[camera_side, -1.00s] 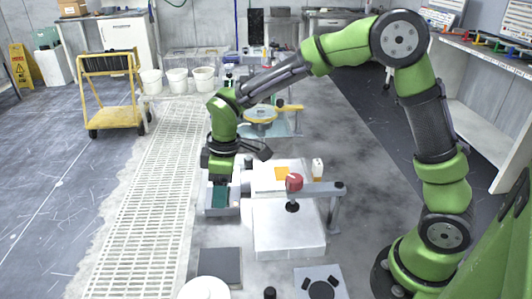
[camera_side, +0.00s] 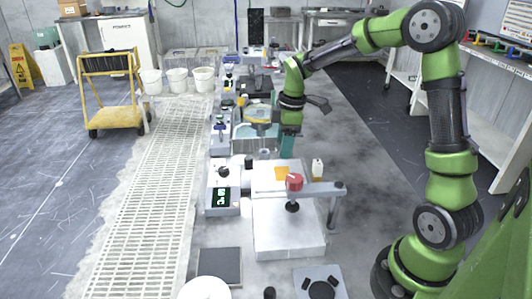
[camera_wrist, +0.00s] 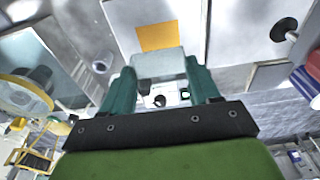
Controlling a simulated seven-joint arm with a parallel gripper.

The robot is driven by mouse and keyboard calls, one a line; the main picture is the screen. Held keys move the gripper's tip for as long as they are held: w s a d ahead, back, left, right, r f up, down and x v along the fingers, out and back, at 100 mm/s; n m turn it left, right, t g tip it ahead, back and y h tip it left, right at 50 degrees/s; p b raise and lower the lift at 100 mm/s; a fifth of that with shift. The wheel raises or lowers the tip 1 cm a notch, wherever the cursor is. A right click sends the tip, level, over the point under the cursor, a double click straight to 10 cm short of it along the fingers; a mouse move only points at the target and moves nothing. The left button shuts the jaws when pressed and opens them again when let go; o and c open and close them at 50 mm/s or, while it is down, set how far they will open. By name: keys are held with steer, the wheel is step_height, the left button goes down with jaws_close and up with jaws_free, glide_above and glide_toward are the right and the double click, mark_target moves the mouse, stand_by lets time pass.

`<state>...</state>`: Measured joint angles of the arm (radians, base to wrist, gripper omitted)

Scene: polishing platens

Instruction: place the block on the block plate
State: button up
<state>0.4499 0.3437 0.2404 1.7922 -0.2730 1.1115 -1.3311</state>
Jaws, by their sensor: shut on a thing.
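My gripper (camera_side: 287,152) hangs pointing down with its teal fingers just behind the white bench unit (camera_side: 290,235). In the wrist view the fingers (camera_wrist: 160,75) are shut on a pale grey block (camera_wrist: 158,63). The block is too small to make out in the side view. An orange square (camera_side: 282,173) lies flat on the white unit, and it also shows in the wrist view (camera_wrist: 157,36), just beyond the held block. I cannot tell for sure which surface is the block plate.
A red-knobbed arm (camera_side: 294,182) spans the white unit, with a small white bottle (camera_side: 317,168) behind it. A grey unit with a green display (camera_side: 221,200) stands at left. A yellow-ringed machine (camera_side: 258,115) is behind. A dark flat plate (camera_side: 220,266) lies in front.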

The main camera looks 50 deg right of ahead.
mark_target(281, 174)
steer(key=shift+f, duration=3.55)
steer(key=shift+f, duration=0.15)
steer(key=o, duration=1.1)
